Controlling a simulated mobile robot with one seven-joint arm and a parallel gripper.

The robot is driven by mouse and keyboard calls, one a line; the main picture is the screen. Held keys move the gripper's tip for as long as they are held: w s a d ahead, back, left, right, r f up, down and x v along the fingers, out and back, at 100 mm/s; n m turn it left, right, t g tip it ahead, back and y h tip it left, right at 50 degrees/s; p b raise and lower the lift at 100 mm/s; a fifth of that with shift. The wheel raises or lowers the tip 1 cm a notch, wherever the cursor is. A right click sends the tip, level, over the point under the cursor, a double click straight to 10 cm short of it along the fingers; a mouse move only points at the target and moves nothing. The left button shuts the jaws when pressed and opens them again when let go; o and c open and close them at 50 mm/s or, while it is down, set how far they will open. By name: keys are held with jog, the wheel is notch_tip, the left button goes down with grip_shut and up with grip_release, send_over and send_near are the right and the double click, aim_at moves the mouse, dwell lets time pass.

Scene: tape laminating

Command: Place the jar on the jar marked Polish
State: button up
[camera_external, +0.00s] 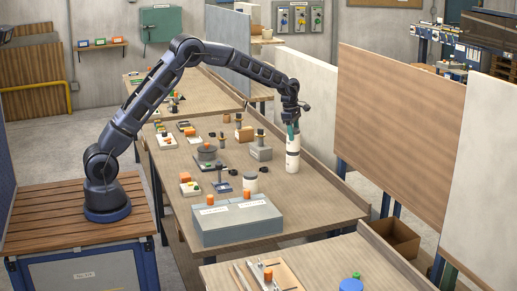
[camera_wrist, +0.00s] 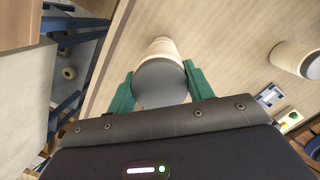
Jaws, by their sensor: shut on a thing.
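My gripper (camera_external: 293,129), with teal fingers, points down over the right side of the middle table. It is shut on a white jar (camera_external: 292,144); in the wrist view the jar's grey lid (camera_wrist: 160,82) sits between the two fingers. Directly below it stands a second white jar (camera_external: 292,163). The two look stacked and in line; I cannot tell if they touch. Another white jar with a dark lid (camera_external: 250,182) stands to the left and nearer; it also shows in the wrist view (camera_wrist: 292,57). No label on the jars is readable.
A grey box (camera_external: 232,229) with orange-topped items stands at the table's near edge. A grey block (camera_external: 260,153) and several small parts lie left of the stacked jars. A raised wooden edge (camera_external: 325,178) runs along the table's right side. Clear tabletop lies in front of the stack.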

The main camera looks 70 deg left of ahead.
jog(key=o, duration=1.1)
jog(key=shift+f, duration=0.1)
notch_tip(320, 180, up, 12)
jog(key=s+a, duration=0.1)
jog(key=s+d+r+m, duration=0.2)
jog(key=s+r+m, duration=0.4)
jog(key=s+r, duration=0.55)
jog(key=s+d+r+m+t, duration=0.25)
jog(key=s+m, duration=0.45)
jog(key=s, duration=1.1)
jog(key=s+d+f+m, duration=0.1)
jog(key=s+m, duration=0.3)
jog(key=s, duration=0.6)
jog(key=s+d+f+m, duration=0.2)
jog(key=s+f+m, duration=0.2)
jog(key=s, duration=0.6)
jog(key=s+d+f+m+t+y, duration=0.1)
jog(key=s+f+m, duration=0.1)
jog(key=s+m, duration=0.4)
jog(key=shift+s+d+f, duration=0.1)
jog(key=shift+s, duration=0.9)
jog(key=shift+s+d+f, duration=0.1)
jog(key=shift+s, duration=0.85)
